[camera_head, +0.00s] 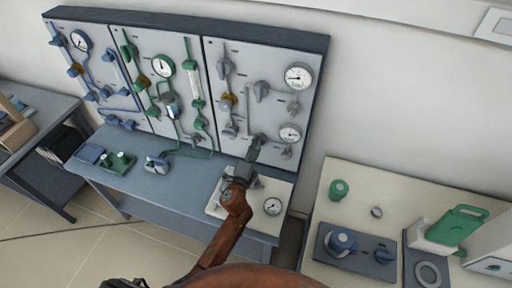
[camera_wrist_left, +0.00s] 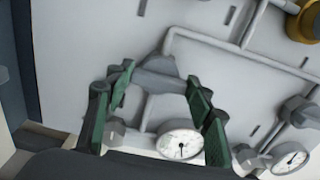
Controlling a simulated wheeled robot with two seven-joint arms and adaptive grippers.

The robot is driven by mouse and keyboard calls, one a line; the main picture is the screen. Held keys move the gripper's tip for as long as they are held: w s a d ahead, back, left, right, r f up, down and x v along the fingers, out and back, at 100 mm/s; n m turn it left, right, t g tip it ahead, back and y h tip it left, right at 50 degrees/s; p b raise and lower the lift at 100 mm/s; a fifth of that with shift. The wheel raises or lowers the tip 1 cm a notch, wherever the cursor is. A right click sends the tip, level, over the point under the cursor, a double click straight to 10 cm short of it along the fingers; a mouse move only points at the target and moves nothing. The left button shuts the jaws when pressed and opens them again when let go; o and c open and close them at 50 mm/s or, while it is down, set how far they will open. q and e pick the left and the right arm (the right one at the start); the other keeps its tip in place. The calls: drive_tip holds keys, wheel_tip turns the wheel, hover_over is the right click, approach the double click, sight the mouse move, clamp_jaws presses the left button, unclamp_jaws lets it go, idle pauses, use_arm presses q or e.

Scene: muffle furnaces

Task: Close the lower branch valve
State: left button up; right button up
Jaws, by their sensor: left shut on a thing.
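The grey right-hand panel (camera_head: 268,60) carries several grey valves, pipes and two gauges. My left gripper (camera_head: 254,146) is at the lower part of this panel, below the lower gauge (camera_head: 290,133) and to its left. In the left wrist view its green-padded fingers (camera_wrist_left: 160,88) stand either side of a grey valve handle (camera_wrist_left: 160,68), with the tips against its ends. The gripper is shut on this handle, which is mostly hidden by the gripper in the head view. I cannot tell how far the valve is turned. My right gripper is not in view.
Blue and green valve panels (camera_head: 88,50) stand to the left on the same bench (camera_head: 130,190). A white plate with a small gauge (camera_head: 272,206) lies under my left arm. A side table (camera_head: 350,165) with green and blue items is at the right.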

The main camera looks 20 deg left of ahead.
use_arm(q)
drive_tip(key=o, duration=1.2)
drive_tip(key=shift+c, duration=0.2)
drive_tip(key=shift+s, duration=0.1)
drive_tip(key=s, duration=1.2)
drive_tip(key=shift+a, duration=0.2)
